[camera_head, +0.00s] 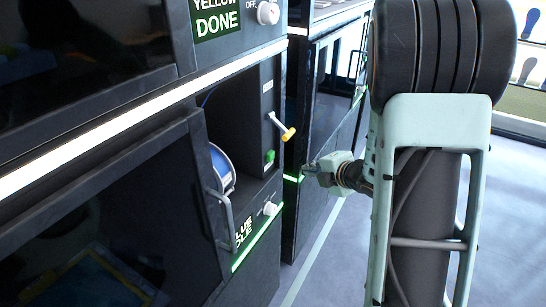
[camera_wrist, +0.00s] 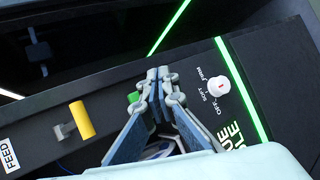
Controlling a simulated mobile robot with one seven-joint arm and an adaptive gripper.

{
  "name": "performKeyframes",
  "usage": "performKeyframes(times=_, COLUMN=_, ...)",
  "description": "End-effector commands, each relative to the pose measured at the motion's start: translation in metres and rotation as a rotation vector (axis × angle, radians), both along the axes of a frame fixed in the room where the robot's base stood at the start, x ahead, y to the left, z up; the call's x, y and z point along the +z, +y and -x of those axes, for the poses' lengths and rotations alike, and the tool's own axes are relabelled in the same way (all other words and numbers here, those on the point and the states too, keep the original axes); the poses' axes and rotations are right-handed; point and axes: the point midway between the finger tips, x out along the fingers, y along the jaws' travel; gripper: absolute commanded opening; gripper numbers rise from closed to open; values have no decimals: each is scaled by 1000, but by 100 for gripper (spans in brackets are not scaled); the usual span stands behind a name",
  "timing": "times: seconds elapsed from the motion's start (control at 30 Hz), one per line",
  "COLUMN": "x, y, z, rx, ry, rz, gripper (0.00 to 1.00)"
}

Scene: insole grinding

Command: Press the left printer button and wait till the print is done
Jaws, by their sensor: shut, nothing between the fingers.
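The left printer is a dark cabinet whose lower panel (camera_head: 262,105) carries a green button (camera_head: 270,157), below a lever with a yellow handle (camera_head: 288,134). My gripper (camera_head: 306,169) is to the right of the button in the head view, with a visible gap between them. In the wrist view my gripper (camera_wrist: 161,77) is shut and empty, its fingertips beside the green button (camera_wrist: 133,97), which the left finger partly hides. The lower display (camera_head: 243,233) seems to read "BLUE IDLE". The upper display (camera_head: 216,20) reads "YELLOW DONE".
A blue-white spool (camera_head: 221,168) sits in the open bay, with a door handle (camera_head: 223,220) below. White knobs (camera_head: 268,12) and (camera_head: 270,209) stick out near the displays. Another dark printer (camera_head: 318,110) stands beyond. The floor (camera_head: 330,260) at right is open.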

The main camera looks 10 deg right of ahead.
Motion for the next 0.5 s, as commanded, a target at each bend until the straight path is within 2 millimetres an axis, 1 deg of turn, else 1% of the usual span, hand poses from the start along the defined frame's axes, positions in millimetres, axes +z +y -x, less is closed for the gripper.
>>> performKeyframes(times=0.5, x=-1, y=54, z=-39, rx=3, ry=-2, rz=0, gripper=0)
